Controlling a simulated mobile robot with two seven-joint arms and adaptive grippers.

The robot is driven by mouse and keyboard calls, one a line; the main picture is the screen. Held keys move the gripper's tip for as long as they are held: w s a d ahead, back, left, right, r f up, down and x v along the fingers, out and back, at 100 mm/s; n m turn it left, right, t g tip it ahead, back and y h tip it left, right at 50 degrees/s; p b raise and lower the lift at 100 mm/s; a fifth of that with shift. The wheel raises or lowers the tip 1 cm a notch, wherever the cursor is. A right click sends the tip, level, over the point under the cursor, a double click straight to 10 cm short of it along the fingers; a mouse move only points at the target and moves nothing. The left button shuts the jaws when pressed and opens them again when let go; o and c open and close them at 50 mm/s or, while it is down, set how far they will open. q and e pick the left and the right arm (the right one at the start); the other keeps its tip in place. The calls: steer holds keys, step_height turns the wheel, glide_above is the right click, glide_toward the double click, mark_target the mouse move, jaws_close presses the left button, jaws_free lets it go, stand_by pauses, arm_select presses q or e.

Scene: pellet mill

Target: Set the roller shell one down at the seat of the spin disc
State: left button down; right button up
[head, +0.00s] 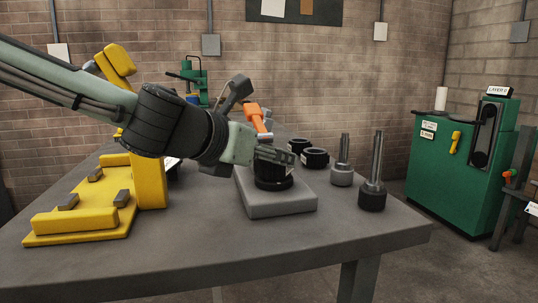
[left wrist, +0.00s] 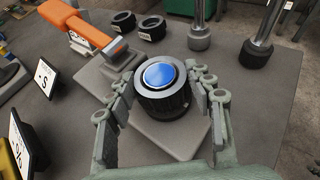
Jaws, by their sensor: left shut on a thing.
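The roller shell is a black ribbed ring (head: 273,180) on or just above a grey square block (head: 280,207); I cannot tell whether a gap remains beneath it. In the left wrist view, the shell (left wrist: 163,103) shows a blue round face inside its rim, above the grey block (left wrist: 170,138). My left gripper (head: 274,157) reaches it from above, with its fingers on both sides, shut on the shell. The spin disc's seat is not clearly visible; the shell and gripper cover the middle of the block. My right gripper is not in view.
Two black rings (head: 300,145) (head: 315,158) lie behind the block. Two upright shafts (head: 342,160) (head: 373,182) stand to its right. An orange-handled tool (head: 255,115) is close behind the gripper. A yellow fixture (head: 85,213) fills the table's left. The front table strip is clear.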

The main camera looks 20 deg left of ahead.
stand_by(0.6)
arm_select(q)
steer(key=c, duration=0.6)
jaws_free()
steer(key=shift+o, duration=0.4)
steer(key=shift+f, duration=0.2)
steer(key=o, duration=0.5)
steer(key=shift+r, duration=0.1)
steer(key=shift+s, duration=0.15)
